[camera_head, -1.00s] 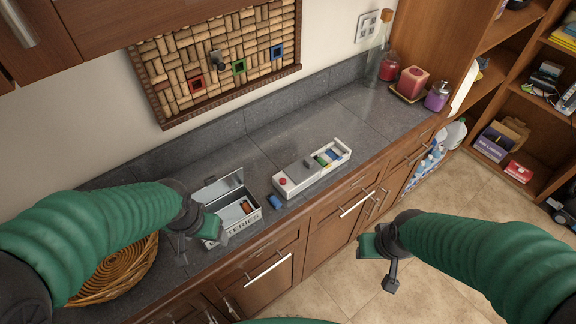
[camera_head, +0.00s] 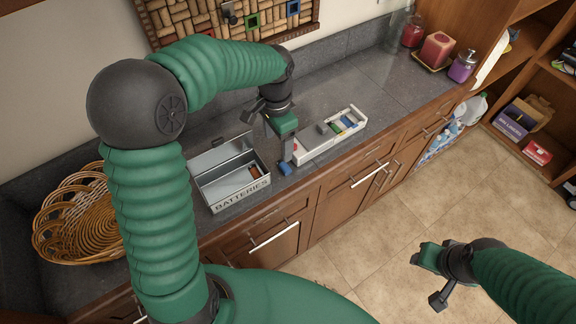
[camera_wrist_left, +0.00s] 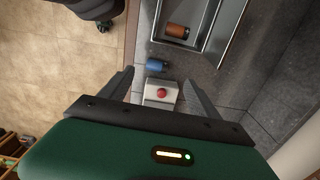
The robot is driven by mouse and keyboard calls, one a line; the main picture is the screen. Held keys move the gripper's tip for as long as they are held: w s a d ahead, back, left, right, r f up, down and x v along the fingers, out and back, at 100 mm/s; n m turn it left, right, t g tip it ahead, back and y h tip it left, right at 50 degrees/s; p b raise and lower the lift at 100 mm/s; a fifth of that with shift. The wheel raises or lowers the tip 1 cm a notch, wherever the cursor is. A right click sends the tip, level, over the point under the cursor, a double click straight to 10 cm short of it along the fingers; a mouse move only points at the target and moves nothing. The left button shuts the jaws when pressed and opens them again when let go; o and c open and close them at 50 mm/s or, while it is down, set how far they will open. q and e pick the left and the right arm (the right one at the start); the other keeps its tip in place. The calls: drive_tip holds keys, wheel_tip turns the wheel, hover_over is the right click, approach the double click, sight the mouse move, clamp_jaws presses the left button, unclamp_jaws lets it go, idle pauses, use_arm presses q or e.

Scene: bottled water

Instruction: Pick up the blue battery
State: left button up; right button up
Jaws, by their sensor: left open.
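The blue battery (camera_head: 285,168) lies on the dark counter just right of the metal box's front corner. It also shows in the left wrist view (camera_wrist_left: 156,65), lying on its side just ahead of and between the finger tips. My left gripper (camera_head: 268,139) is open and empty, pointing down above the battery, with one finger partly overlapping it in the head view. Its two spread fingers frame the battery in the left wrist view (camera_wrist_left: 159,74). My right gripper (camera_head: 434,278) hangs over the floor at right, far from the battery; its jaw opening is unclear.
The open metal box (camera_head: 232,195) marked BATTERIES holds a copper-coloured battery (camera_wrist_left: 177,31). A white holder (camera_head: 318,147) with a red button (camera_wrist_left: 161,93) and coloured cells stands close right of the blue battery. A wicker basket (camera_head: 62,235) sits at left. The counter toward the candles is clear.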

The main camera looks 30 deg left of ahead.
use_arm(q)
hover_over(281, 166)
drive_tip(key=f, duration=0.5)
drive_tip(key=shift+s+a+f, duration=0.15)
drive_tip(key=shift+a+f, duration=0.05)
drive_tip(key=shift+f, duration=0.1)
drive_tip(key=f, duration=0.4)
drive_tip(key=shift+d+f, duration=0.3)
drive_tip(key=shift+f, duration=0.55)
drive_tip(key=shift+r, duration=0.1)
drive_tip(key=c, duration=1.4)
drive_tip(key=shift+c, duration=0.4)
drive_tip(key=shift+r+p, duration=0.1)
drive_tip(key=shift+p, duration=0.2)
